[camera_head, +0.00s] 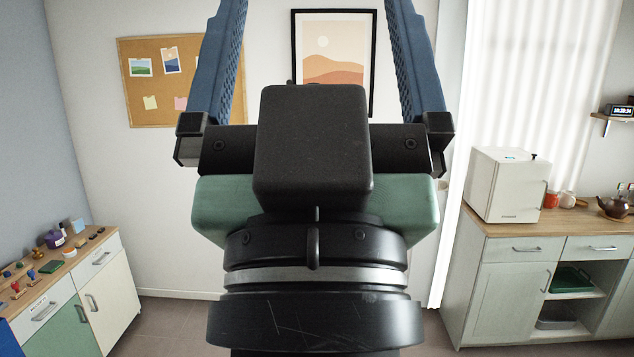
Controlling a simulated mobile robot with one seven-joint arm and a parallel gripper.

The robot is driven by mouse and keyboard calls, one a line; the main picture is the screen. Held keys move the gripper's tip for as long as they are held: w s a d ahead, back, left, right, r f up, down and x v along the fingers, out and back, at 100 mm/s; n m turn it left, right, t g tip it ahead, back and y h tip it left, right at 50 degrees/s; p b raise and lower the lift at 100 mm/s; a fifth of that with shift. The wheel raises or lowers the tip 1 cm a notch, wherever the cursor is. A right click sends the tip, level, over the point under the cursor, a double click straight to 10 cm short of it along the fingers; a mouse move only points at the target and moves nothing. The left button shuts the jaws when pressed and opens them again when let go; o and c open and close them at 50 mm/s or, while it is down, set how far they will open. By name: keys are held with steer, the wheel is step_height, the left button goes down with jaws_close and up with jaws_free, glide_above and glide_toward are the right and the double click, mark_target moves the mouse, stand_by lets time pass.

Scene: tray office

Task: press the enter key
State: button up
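No keyboard and no enter key can be made out in the head view. My gripper (316,40) fills the middle of the view and points upward in the picture. Its two blue fingers stand wide apart, with their tips cut off by the top edge. The gap between them shows only the wall and a framed picture, so it is open and holds nothing visible. My gripper's body hides the middle of the room behind it.
A low cabinet (118,283) with several small items stands at the left. At the right, a counter cabinet (500,290) carries a white box-like appliance (507,185) and a teapot (614,207). A corkboard (150,112) and a framed picture (340,68) hang behind. Floor shows between the cabinets.

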steer(key=shift+s+d+r, duration=0.1)
steer(key=shift+s+r, duration=0.1)
steer(key=shift+s, duration=0.15)
steer(key=shift+w, duration=0.1)
jaws_close()
steer(key=shift+f, duration=0.1)
stand_by(1.3)
